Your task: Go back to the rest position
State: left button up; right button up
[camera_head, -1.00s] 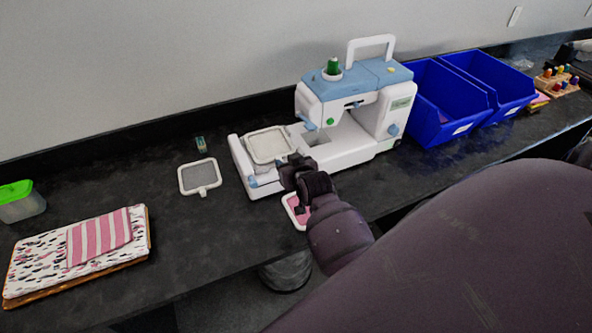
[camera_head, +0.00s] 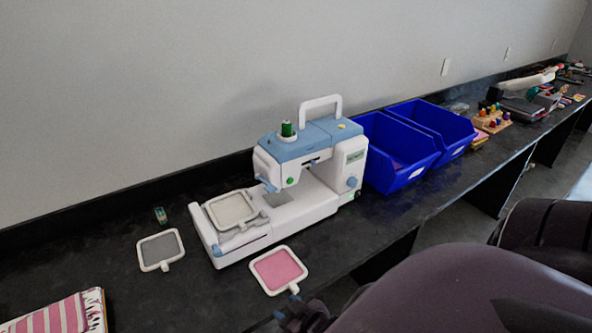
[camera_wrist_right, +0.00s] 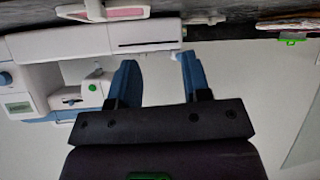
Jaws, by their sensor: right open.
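My right gripper (camera_head: 292,311) is low in the head view, beside the front edge of the bench and below the pink hoop (camera_head: 278,270). In the right wrist view its two blue fingers (camera_wrist_right: 158,75) are spread with nothing between them. The pink hoop lies on the bench in front of the white and blue sewing machine (camera_head: 310,160). A cream hoop (camera_head: 231,210) rests on the machine's left end. A grey hoop (camera_head: 161,250) lies to its left. My left gripper is in neither view.
Two blue bins (camera_head: 400,176) stand right of the machine. A wooden rack of coloured spools (camera_head: 491,122) is farther along the bench. A pink-striped cloth (camera_head: 60,316) lies at lower left. The dark bench (camera_head: 115,285) is bare between cloth and grey hoop.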

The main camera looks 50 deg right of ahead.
jog(key=shift+y, duration=0.4)
jog(key=s, duration=0.1)
jog(key=s+a+f, duration=0.1)
jog(key=s, duration=0.1)
jog(key=s+a+f, duration=0.1)
jog(key=shift+s, duration=0.3)
pick_arm(q)
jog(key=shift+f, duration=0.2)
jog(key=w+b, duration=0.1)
jog(key=b, duration=0.1)
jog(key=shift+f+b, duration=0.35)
pick_arm(e)
jog(key=shift+w+f+n, duration=0.3)
jog(key=shift+w+f, duration=0.2)
jog(key=shift+f, duration=0.1)
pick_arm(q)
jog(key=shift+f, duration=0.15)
